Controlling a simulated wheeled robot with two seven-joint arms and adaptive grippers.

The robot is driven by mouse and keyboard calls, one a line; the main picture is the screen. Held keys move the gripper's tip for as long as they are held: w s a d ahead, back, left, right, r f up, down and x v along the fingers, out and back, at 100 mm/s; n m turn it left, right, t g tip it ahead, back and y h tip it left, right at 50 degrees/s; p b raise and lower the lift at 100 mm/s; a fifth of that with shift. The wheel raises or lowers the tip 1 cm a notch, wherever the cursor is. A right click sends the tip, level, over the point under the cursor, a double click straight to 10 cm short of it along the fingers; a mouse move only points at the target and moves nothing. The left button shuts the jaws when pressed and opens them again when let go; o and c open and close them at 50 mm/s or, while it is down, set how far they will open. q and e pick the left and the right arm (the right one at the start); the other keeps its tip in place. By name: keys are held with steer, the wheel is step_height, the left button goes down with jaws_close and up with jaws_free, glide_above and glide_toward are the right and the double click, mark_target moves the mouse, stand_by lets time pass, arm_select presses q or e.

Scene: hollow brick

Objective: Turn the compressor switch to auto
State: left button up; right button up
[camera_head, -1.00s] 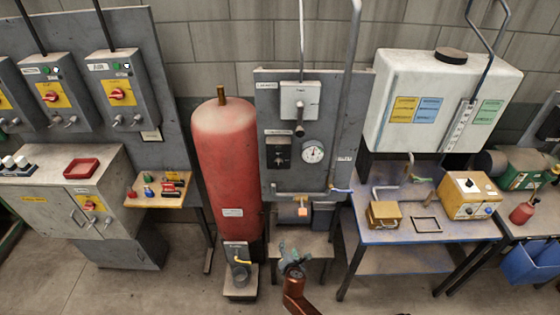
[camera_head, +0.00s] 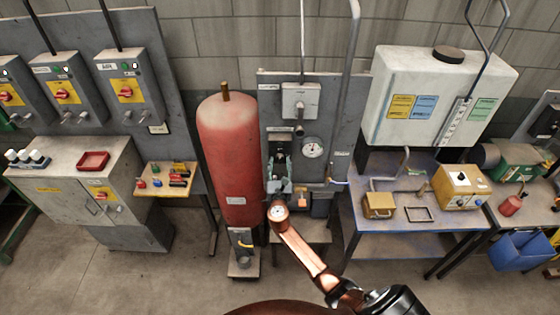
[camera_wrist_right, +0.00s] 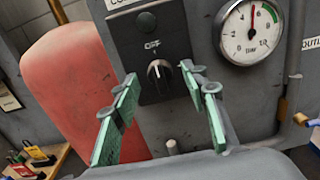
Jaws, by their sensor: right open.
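The compressor switch (camera_wrist_right: 159,76) is a dark knob with a pale pointer line on a black box (camera_wrist_right: 143,38), with an OFF label above it. The pointer stands about upright, toward OFF. Nothing is between the fingers. My left gripper is not in view.
A round pressure gauge (camera_wrist_right: 250,32) is right of the switch box. The red tank (camera_head: 228,160) stands close on the left. A pipe (camera_head: 347,90) runs up the panel's right side. A blue-edged table (camera_head: 420,240) stands at the right.

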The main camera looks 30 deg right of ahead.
steer(key=shift+w+d, duration=0.35)
steer(key=shift+w, duration=0.2)
steer(key=shift+c, duration=0.7)
jaws_close()
